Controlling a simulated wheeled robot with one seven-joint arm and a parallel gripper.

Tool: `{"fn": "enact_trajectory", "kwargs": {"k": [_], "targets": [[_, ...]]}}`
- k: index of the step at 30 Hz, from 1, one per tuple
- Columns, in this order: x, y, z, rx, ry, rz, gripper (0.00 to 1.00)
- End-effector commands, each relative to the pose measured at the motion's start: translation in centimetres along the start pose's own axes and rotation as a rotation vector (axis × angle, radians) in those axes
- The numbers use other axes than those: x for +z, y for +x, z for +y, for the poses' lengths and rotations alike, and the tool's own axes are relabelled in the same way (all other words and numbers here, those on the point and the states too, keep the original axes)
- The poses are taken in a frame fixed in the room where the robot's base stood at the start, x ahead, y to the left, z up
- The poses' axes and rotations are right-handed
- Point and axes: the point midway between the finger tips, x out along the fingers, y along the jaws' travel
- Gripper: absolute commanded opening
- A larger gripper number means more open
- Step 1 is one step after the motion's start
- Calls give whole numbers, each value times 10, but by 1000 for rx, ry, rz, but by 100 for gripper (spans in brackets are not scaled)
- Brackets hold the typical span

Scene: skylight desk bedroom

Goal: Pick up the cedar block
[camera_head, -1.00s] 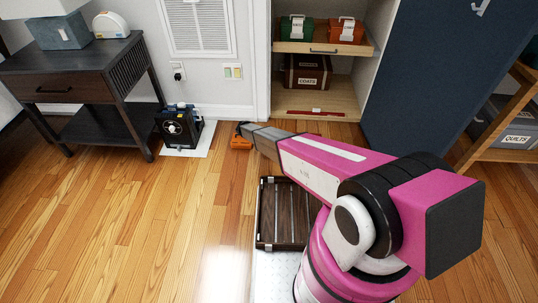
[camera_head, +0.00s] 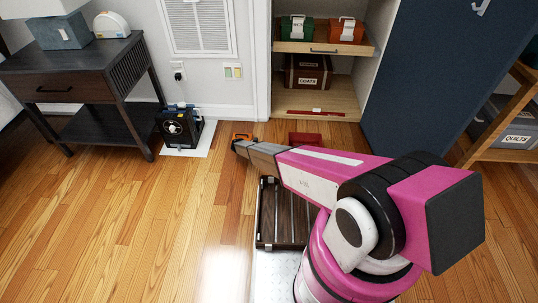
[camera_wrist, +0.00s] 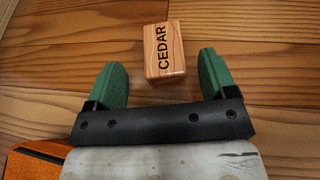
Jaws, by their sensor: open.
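The cedar block (camera_wrist: 172,66) is a small light-brown wooden block marked CEDAR. In the wrist view it rests on the plank floor, slightly turned. My gripper (camera_wrist: 161,57) is open, with its green fingers to the left and right of the block. Gaps show on both sides, with the right finger nearer, and neither finger appears to touch it. The block's far end extends beyond the fingertips in the picture; I cannot tell the height gap. I cannot make out the block in the head view.
An orange object (camera_wrist: 32,160) is at the wrist view's lower left; an orange item (camera_head: 242,137) shows by my arm's end. A red box (camera_head: 305,139) lies before the open cupboard (camera_head: 340,98). A dark slatted tray (camera_head: 266,215) is beneath my arm.

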Motion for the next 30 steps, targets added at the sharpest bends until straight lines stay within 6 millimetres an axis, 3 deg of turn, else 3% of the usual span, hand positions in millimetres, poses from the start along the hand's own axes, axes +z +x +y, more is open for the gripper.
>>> {"fn": "enact_trajectory", "kwargs": {"k": [5,13,21,23,26,27,30], "targets": [[1,10,-2,-1,0,0,78],[4,46,-3,-1,1,0,78],[4,51,-3,1,1,1,78],[4,51,-3,1,1,1,61],[4,51,-3,0,1,1,29],[4,51,-3,0,1,1,25],[4,51,-3,0,1,1,25]]}}
